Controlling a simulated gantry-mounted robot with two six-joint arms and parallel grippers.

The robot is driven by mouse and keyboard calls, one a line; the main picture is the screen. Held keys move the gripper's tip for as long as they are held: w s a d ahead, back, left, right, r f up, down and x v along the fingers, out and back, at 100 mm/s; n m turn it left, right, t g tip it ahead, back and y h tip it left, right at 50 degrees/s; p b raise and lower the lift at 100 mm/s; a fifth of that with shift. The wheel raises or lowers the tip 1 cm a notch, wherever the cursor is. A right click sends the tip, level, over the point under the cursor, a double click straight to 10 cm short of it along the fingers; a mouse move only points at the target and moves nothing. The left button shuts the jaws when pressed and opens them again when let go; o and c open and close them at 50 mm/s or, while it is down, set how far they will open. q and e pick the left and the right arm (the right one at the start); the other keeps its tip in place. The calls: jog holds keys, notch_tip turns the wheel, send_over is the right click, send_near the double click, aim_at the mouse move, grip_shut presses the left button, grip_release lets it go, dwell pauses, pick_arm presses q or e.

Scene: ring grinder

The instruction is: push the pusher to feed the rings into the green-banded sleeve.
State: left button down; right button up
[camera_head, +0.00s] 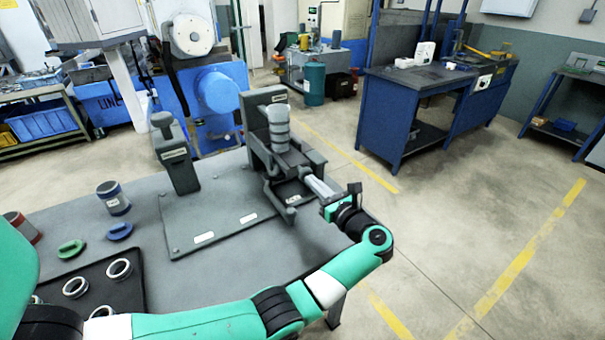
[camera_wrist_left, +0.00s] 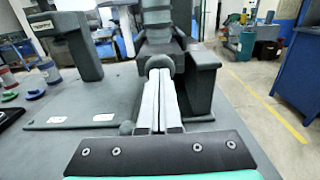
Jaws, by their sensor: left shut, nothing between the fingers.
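My left gripper (camera_head: 308,183) reaches in from the right side of the grey ring machine (camera_head: 262,110), its fingers shut with nothing between them. In the left wrist view the shut fingertips (camera_wrist_left: 160,76) are at a round dark grey knob (camera_wrist_left: 160,63), which looks like the pusher's end; I cannot tell whether they touch. A grey stacked cylinder (camera_head: 277,128) stands upright on the machine. I see no green-banded sleeve. A blue-banded sleeve (camera_head: 112,199) and a red-banded sleeve (camera_head: 22,230) stand at the table's left. My right gripper is not in view.
A green handled piece (camera_head: 71,249) and a blue one (camera_head: 119,231) lie by a black mat (camera_head: 130,290) with several grey rings. A grey post (camera_head: 176,155) stands left of the machine on the base plate (camera_head: 205,218). The plate's front is clear.

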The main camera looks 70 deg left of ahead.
pick_arm(q)
jog(key=shift+a, duration=0.1)
dwell(0.4)
jog(key=shift+b+x, duration=1.2)
jog(key=shift+x, duration=2.1)
jog(key=shift+v, duration=1.3)
jog(key=shift+b+v, duration=0.3)
jog(key=shift+v, duration=1.75)
jog(key=b, duration=0.2)
send_near(301, 168)
jog(key=shift+w+d+f, duration=0.1)
jog(key=shift+d+f, duration=0.3)
jog(key=shift+d, duration=0.2)
